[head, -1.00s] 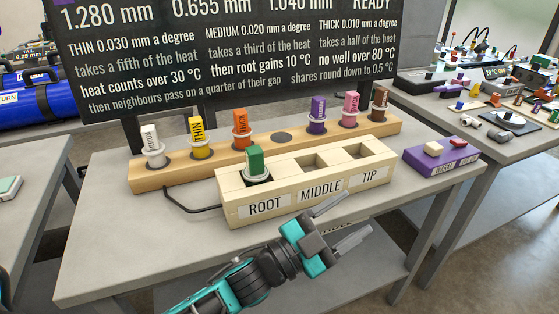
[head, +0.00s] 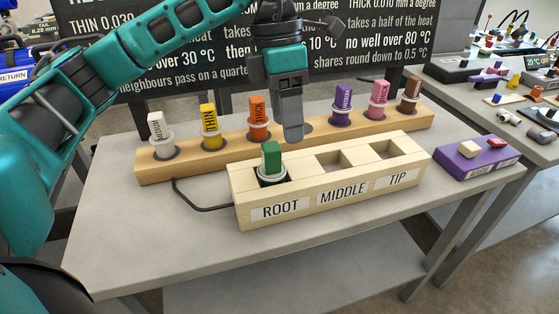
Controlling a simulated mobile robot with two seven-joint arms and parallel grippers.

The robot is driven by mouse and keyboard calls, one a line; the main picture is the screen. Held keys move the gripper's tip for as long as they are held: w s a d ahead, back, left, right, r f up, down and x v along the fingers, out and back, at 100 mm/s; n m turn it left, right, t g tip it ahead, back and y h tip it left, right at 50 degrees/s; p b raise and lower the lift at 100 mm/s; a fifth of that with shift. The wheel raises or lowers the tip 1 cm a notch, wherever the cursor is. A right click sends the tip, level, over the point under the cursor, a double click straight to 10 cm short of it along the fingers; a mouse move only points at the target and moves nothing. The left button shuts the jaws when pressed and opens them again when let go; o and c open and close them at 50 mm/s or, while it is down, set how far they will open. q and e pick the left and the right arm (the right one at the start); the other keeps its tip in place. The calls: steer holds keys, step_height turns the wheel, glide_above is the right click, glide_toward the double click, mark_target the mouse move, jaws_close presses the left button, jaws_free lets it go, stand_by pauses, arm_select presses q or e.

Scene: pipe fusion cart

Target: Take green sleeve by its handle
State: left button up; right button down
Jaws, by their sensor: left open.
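The green sleeve (head: 271,157) stands upright in the ROOT socket of the pale wooden block (head: 330,203), its green handle on top and a pale ring around its base. My left gripper (head: 292,138) points down from above, just behind and to the right of the green handle in the picture. It is open and does not appear to hold anything; its fingers overlap in this view, and the gap between them is hidden. My right gripper is not in view.
Behind the block, a wooden rack (head: 190,161) holds white, yellow, orange (head: 259,117), purple, pink and brown sleeves. The MIDDLE (head: 333,161) and TIP sockets are empty. A purple box (head: 478,160) sits at right. The table front is clear.

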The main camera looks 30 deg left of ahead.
mark_target(271, 146)
arm_select(q)
steer(key=shift+n+t+y, duration=0.3)
steer(key=shift+y, duration=0.6)
steer(key=a, duration=0.1)
steer(key=a+r, duration=0.1)
steer(key=w+a+r, duration=0.1)
steer(key=a, duration=0.1)
steer(key=shift+a+f, duration=0.2)
step_height(271, 146, down, 6)
steer(key=b, duration=0.2)
steer(key=shift+s+r+b, duration=0.1)
steer(key=shift+r+b, duration=0.1)
steer(key=shift+b, duration=0.1)
steer(key=shift+f, duration=0.35)
steer(key=shift+d+f, duration=0.1)
steer(key=shift+f, duration=0.3)
steer(key=f, duration=0.3)
steer(key=f+b, duration=0.1)
steer(key=f, duration=0.1)
steer(key=shift+d, duration=0.3)
steer(key=shift+r, duration=0.1)
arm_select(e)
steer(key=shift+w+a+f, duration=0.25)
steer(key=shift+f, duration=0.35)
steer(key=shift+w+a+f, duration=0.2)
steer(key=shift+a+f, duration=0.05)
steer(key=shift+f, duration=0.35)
arm_select(q)
steer(key=shift+c, duration=0.3)
